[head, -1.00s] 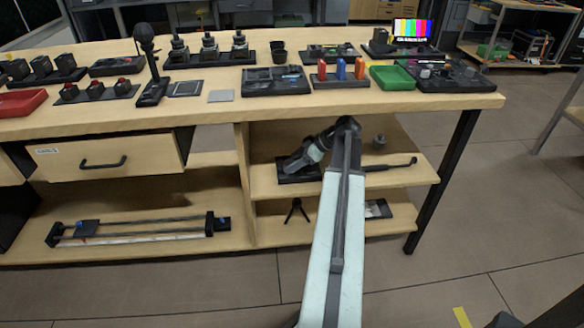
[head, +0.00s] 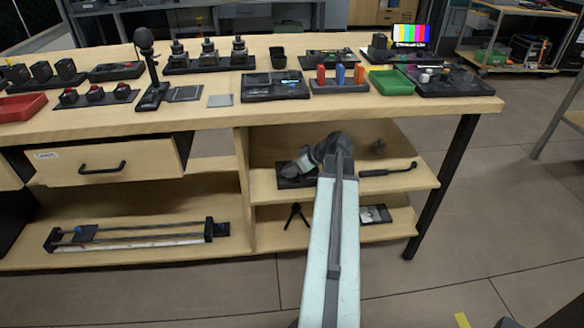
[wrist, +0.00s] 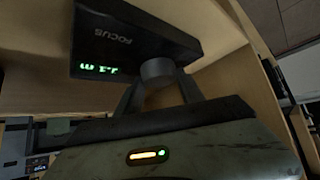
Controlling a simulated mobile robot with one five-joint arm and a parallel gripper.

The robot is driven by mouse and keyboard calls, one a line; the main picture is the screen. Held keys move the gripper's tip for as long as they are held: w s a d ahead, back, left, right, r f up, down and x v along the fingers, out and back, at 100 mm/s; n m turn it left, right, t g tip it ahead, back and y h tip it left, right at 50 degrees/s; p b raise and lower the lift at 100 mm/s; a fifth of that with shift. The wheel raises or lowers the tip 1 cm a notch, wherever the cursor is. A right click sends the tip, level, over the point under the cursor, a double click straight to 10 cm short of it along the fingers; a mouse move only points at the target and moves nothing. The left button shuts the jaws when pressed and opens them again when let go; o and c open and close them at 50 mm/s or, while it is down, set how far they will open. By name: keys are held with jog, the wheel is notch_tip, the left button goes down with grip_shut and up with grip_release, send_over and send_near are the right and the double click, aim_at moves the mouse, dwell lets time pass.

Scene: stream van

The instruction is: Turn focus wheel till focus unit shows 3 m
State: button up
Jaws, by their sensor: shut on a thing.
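The focus unit is a black box (wrist: 135,38) on the upper shelf under the bench; in the head view its dark base (head: 288,184) shows beside my gripper. In the wrist view it appears upside down, with the word FOCUS and a green readout (wrist: 98,68). The readout seems to say about 1.3 m, but it is small and inverted. The focus wheel is a dark grey round knob (wrist: 157,70) on the unit. My gripper (wrist: 158,88) is shut on it, one finger on each side. In the head view my gripper (head: 302,165) is small and its fingers are unclear.
The bench top (head: 225,118) above the shelf limits room overhead. A small tripod (head: 296,215) is on the shelf below. The floor in front is clear.

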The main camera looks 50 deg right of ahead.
jog(key=shift+a+m+h, duration=0.1)
jog(key=shift+m+h, duration=0.5)
jog(key=shift+m, duration=0.1)
jog(key=o, duration=1.4)
jog(key=shift+c, duration=0.2)
jog(key=p+v, duration=0.5)
jog(key=v, duration=0.2)
jog(key=shift+s+r+p, duration=0.15)
jog(key=shift+r+p, duration=0.2)
jog(key=shift+r, duration=0.05)
jog(key=shift+s, duration=0.15)
jog(key=shift+f, duration=0.1)
